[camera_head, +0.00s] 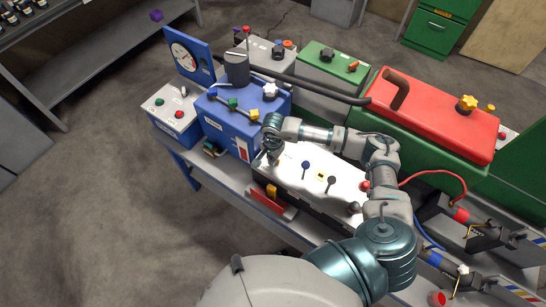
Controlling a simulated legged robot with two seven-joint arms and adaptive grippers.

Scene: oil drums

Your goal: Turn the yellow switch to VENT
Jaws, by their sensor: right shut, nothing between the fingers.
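My right arm reaches in from the lower right, and my right gripper (271,158) points down at the left end of a white-topped console (290,177). It is shut and empty; I cannot tell whether its tips touch the console. A small yellow-marked piece (320,175) sits on the white top between a blue knob (306,165) and a dark knob (331,181). A yellow-orange piece (272,191) is on the console's front, below the gripper. I cannot tell which yellow part is the switch, and no VENT label is readable. My left gripper is not in view.
A blue box (225,125) with several valves stands behind the gripper's left side. A red-topped green box (440,110) with a yellow star knob (468,103) is at the back right. A red hose (437,174) runs on the right. Floor at left is clear.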

